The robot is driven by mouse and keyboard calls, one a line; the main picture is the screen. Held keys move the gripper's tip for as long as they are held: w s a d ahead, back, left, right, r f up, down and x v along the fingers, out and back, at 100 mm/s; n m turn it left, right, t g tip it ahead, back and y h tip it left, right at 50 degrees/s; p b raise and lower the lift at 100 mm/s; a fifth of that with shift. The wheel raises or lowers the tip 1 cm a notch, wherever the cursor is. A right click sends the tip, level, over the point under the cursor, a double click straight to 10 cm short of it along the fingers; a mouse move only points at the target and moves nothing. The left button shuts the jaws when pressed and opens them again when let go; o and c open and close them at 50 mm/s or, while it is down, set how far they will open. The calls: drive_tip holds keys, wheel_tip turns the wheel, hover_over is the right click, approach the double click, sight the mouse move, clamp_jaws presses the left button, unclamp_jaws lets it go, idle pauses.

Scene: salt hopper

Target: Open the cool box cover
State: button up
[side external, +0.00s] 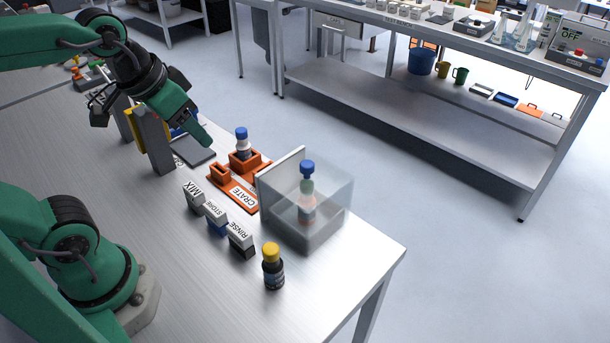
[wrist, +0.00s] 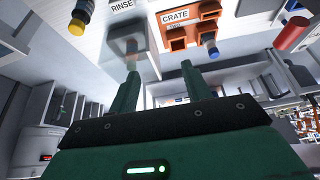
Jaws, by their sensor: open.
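The cool box (side external: 335,215) is a see-through, frosted box near the table's right edge, with a white upright panel (side external: 283,170) along its left side. A blue-capped bottle (side external: 307,190) shows dimly inside. I cannot tell which part is the cover or how it sits. The box also shows in the wrist view (wrist: 128,45), beyond my left finger. My gripper (side external: 204,138) is open and empty, above the table to the left of the crate and apart from the box. In the wrist view my gripper's two green fingers (wrist: 165,72) stand apart.
An orange crate (side external: 233,197) with a blue-capped bottle (side external: 241,145) lies between my gripper and the box. MIX (side external: 193,195), STORE (side external: 216,220) and RINSE (side external: 241,243) label blocks stand in front. A yellow-capped bottle (side external: 273,270) stands near the front edge. A grey-and-yellow upright piece (side external: 153,143) is beside my gripper.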

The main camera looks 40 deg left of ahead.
drive_tip(key=w+d+r+m+g, duration=0.15)
drive_tip(key=w+d, duration=0.25)
drive_tip(key=w, duration=0.4)
drive_tip(key=g, duration=0.3)
approach(308, 164)
drive_tip(key=shift+s+a+m, duration=0.25)
drive_tip(key=shift+a+m, duration=0.1)
drive_tip(key=shift+a, duration=0.2)
drive_tip(key=shift+w+d+f+g, duration=0.25)
drive_tip(key=shift+w+d+f, duration=0.1)
drive_tip(key=shift+w+d, duration=0.15)
drive_tip(key=shift+f, duration=0.15)
drive_tip(key=shift+f, duration=3.75)
drive_tip(key=shift+d, duration=0.1)
clamp_jaws()
